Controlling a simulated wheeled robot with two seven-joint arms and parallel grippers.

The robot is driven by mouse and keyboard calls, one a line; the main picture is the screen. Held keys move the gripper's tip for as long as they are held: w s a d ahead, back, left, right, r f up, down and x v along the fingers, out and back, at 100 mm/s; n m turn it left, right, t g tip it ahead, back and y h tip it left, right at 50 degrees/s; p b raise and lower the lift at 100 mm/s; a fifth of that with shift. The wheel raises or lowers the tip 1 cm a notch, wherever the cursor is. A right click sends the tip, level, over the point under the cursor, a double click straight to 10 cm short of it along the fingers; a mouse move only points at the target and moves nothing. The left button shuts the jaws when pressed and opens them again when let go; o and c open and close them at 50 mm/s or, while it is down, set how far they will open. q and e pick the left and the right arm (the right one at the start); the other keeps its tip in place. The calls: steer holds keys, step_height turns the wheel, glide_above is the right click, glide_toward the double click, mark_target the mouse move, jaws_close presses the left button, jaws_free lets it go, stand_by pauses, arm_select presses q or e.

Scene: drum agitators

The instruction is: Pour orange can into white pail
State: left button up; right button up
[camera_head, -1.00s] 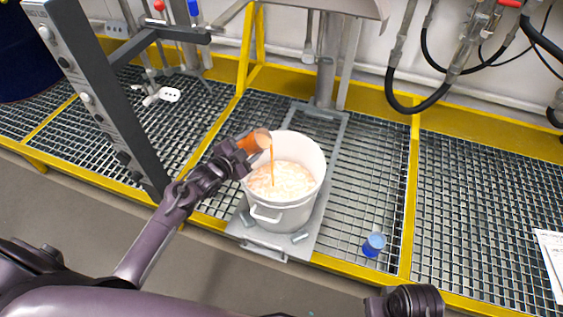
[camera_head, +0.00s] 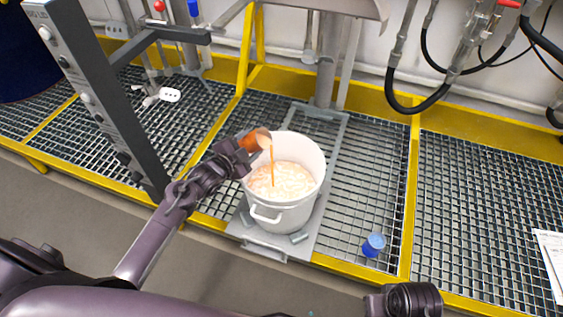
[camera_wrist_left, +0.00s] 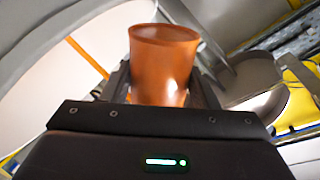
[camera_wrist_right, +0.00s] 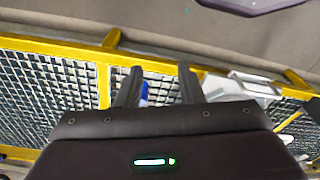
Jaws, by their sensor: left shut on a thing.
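The white pail (camera_head: 281,215) stands upright on a grey platform and holds pale liquid with orange-white swirls. My left gripper (camera_head: 243,150) is shut on the orange can (camera_head: 254,141) at the pail's left rim. The can is tilted with its mouth toward the pail, and a thin orange stream (camera_head: 272,165) falls from it into the pail. In the left wrist view the orange can (camera_wrist_left: 163,60) sits between the fingers, and the orange stream shows beside it. In the right wrist view my right gripper (camera_wrist_right: 158,80) has its fingers apart, with nothing held between them.
A blue can (camera_head: 372,246) stands on the grating right of the pail. The grey platform (camera_head: 307,240) lies under the pail. A grey post (camera_head: 95,100) rises at the left. Black hoses (camera_head: 428,104) hang at the upper right. Grating right of the pail is mostly clear.

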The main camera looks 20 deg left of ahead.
arm_select(q)
steer(key=shift+r, duration=0.15)
arm_select(e)
steer(key=shift+s+f, duration=0.3)
steer(key=shift+s, duration=0.05)
arm_select(q)
steer(key=shift+m, duration=0.3)
arm_select(e)
steer(key=shift+r, duration=0.8)
arm_select(q)
steer(key=shift+b, duration=0.35)
arm_select(e)
steer(key=shift+r, duration=0.45)
arm_select(q)
steer(key=shift+f+m+y+b, duration=0.3)
steer(key=shift+m+y, duration=0.1)
steer(key=shift+m, duration=0.1)
arm_select(e)
steer(key=shift+w+a+f, duration=0.15)
steer(key=shift+a, duration=0.2)
arm_select(q)
steer(key=shift+d+r, duration=0.1)
arm_select(e)
steer(key=shift+a, duration=0.15)
arm_select(q)
steer(key=shift+r+m+y, duration=0.25)
steer(key=shift+m+y, duration=0.05)
steer(key=shift+m, duration=0.2)
arm_select(e)
steer(key=shift+f, duration=0.15)
